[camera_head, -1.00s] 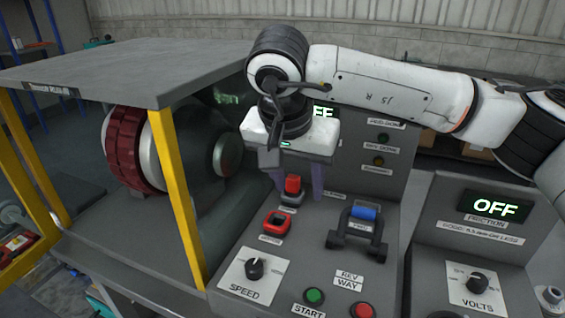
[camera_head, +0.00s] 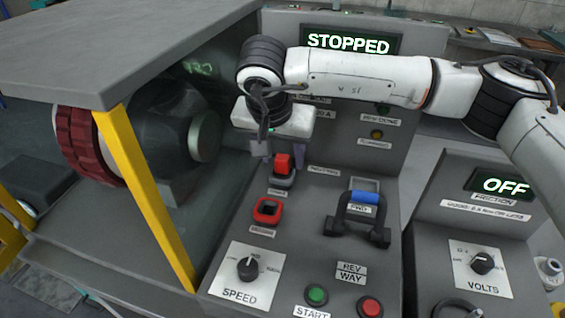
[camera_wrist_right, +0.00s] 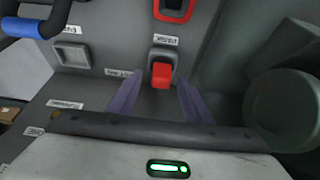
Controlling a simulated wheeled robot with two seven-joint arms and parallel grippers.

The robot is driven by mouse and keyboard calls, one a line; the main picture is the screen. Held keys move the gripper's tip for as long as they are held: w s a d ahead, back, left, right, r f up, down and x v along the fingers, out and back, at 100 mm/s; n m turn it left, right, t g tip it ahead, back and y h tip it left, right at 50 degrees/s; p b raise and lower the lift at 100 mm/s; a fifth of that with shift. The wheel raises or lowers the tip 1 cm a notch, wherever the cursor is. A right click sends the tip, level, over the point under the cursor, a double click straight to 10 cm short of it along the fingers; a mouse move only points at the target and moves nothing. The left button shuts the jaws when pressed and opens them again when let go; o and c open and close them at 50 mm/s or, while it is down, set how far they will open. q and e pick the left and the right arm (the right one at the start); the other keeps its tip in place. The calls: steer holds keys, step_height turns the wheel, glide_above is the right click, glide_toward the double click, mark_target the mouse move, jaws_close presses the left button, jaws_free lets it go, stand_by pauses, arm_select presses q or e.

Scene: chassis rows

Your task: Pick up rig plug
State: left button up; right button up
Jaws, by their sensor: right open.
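The rig plug, taken to be the red block (camera_head: 283,162), stands upright in a dark socket on the grey control panel. It also shows in the right wrist view (camera_wrist_right: 161,75), just beyond and between my fingers. My right gripper (camera_head: 280,152) is open and empty, with purple fingers close behind the plug. In the wrist view one finger is on each side of the plug's line, and I see no contact. My left gripper is not in view.
A red-rimmed square socket (camera_head: 267,211) sits in front of the plug. A blue-handled lever (camera_head: 364,197) stands to the right. The speed knob (camera_head: 247,268) and green start button (camera_head: 316,294) are nearer. A yellow post (camera_head: 145,195) rises at left.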

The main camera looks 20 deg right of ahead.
steer(key=shift+x, duration=0.9)
steer(key=shift+c, duration=0.4)
jaws_close()
steer(key=shift+w+r, duration=0.1)
steer(key=shift+r, duration=0.05)
